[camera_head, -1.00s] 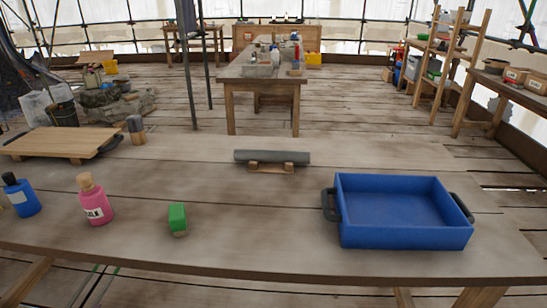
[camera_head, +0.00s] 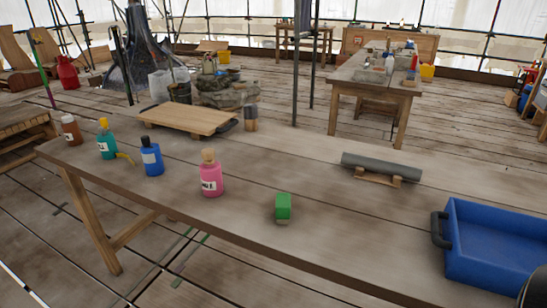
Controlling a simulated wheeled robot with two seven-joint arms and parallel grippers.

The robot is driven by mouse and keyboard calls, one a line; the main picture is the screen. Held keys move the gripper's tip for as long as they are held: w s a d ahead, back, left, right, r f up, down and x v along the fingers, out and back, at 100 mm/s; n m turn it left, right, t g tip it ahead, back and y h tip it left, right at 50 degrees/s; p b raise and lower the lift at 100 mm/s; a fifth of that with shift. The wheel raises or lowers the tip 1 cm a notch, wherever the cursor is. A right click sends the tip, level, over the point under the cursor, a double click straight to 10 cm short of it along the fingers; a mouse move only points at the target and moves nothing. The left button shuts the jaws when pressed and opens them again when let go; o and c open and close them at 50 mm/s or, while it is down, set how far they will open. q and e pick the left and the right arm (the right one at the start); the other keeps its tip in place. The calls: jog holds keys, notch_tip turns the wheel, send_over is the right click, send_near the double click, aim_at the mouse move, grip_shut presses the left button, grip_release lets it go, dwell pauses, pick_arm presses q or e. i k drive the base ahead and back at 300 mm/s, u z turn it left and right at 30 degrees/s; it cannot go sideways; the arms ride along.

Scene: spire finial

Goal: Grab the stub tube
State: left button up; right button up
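The stub tube (camera_head: 381,166) is a grey cylinder lying on its side across a small wooden cradle (camera_head: 377,178). It sits on the long wooden table, right of the middle of the head view. Neither of my grippers can be made out in this view. A dark rounded shape is cut off at the lower right corner; I cannot tell whether it is part of my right arm. Nothing is touching the tube except its cradle.
A blue tray (camera_head: 492,252) with black handles stands in front and to the right of the tube. A green block (camera_head: 283,207), pink bottle (camera_head: 211,178), blue bottle (camera_head: 152,158) and teal bottle (camera_head: 106,140) line the front left. A wooden board (camera_head: 188,118) lies behind them.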

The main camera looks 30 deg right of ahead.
aim_at(381, 166)
jog(key=u, duration=1)
jog(key=k, duration=1)
jog(key=z, duration=1.15)
